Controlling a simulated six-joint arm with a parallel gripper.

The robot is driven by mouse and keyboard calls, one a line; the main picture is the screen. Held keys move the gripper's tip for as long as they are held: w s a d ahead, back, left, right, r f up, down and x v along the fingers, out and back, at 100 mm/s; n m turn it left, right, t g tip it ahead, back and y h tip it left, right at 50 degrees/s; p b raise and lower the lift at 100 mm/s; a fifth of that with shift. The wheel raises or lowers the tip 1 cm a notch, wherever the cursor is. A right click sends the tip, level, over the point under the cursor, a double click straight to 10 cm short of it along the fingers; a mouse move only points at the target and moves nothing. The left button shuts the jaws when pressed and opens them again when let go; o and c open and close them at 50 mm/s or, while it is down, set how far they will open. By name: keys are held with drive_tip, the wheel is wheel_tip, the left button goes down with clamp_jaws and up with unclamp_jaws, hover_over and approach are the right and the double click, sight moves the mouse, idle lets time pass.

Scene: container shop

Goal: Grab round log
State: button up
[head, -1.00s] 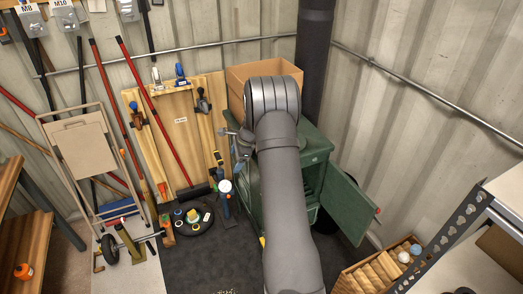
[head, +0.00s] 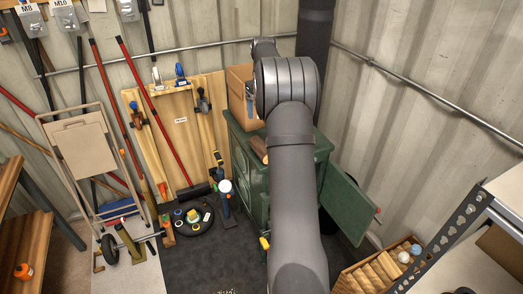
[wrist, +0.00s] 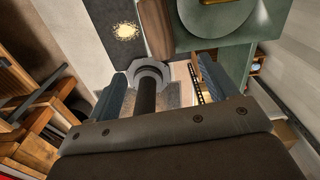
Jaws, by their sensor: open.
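A brown round log (head: 261,150) lies on the left part of the green cabinet's top (head: 235,125), partly hidden behind my arm. A brown rounded piece, probably this log, shows in the wrist view (wrist: 155,28) beside the green top. My gripper (head: 249,98) is higher up, beside the cardboard box, mostly hidden by my wrist. In the wrist view my gripper (wrist: 163,84) has its two fingers apart, with no log between them. The log lies beyond the fingertips, apart from them.
An open cardboard box (head: 240,84) stands behind the cabinet. The cabinet's green door (head: 349,208) hangs open on the right. A crate (head: 345,284) of cut wood is at lower right. Boards and tools lean on the left wall.

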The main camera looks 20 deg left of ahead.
wheel_tip(320, 180, down, 12)
drive_tip(key=shift+r, duration=0.1)
drive_tip(key=shift+s+a+f, duration=0.1)
drive_tip(key=shift+f, duration=1.3)
drive_tip(key=shift+s+a+f, duration=0.1)
drive_tip(key=shift+f, duration=1.25)
drive_tip(key=shift+r, duration=0.1)
drive_tip(key=c, duration=1.2)
